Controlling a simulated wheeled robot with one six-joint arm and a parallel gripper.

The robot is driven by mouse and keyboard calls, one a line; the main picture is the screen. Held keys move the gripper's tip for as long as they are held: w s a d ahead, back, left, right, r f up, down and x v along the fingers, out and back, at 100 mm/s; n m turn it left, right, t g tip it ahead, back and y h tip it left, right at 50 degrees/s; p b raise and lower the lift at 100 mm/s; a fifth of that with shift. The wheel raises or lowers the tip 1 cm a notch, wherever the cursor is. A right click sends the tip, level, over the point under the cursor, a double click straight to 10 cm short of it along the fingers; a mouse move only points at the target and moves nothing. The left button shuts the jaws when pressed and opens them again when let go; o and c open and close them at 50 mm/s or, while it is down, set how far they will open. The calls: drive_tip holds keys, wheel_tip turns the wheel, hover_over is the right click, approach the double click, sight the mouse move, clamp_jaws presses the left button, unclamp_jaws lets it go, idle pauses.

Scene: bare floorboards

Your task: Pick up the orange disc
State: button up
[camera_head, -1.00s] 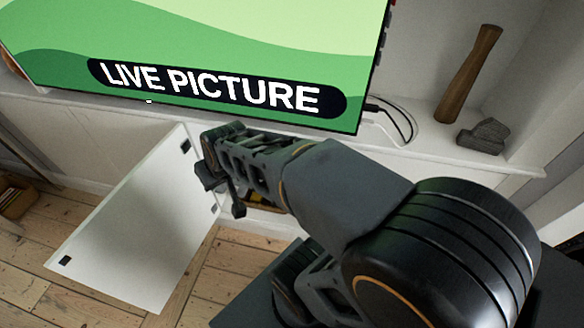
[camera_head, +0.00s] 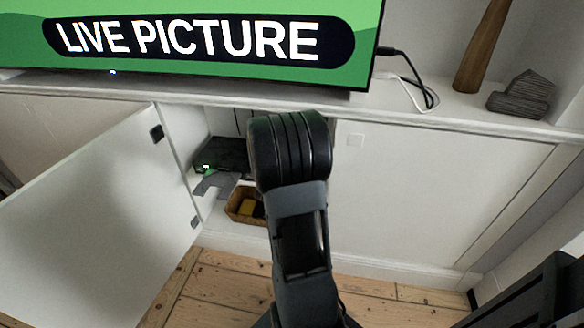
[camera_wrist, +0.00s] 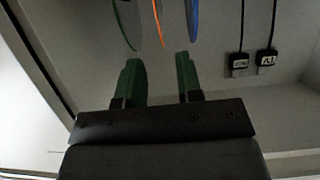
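The orange disc (camera_wrist: 158,22) shows edge-on as a thin strip at the top of the wrist view. It stands between a dark green disc (camera_wrist: 127,22) on its left and a blue disc (camera_wrist: 193,20) on its right, with gaps on both sides. My gripper (camera_wrist: 158,62) is open and empty, its two green fingers pointing at the discs. The orange disc lines up with the gap between the fingers, a little beyond the tips. In the head view my arm hides the gripper, and I cannot make out the discs.
The cabinet's white door (camera_head: 90,225) stands open at left. Inside are a dark box with a green light (camera_head: 222,155) and a basket (camera_head: 240,207) on the lower level. Two black plugs (camera_wrist: 237,64) with cables are right of the discs. A television (camera_head: 210,40) stands above.

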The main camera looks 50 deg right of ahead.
drive_tip(key=b+x, duration=0.1)
drive_tip(key=x, duration=0.2)
drive_tip(key=b+x, duration=0.1)
drive_tip(key=x, duration=0.2)
drive_tip(key=b+x, duration=0.1)
drive_tip(key=x, duration=0.3)
drive_tip(key=shift+f, duration=0.3)
drive_tip(key=shift+w+d+f+b, duration=0.1)
drive_tip(key=shift+w+d+b, duration=0.2)
drive_tip(key=shift+d, duration=0.1)
clamp_jaws()
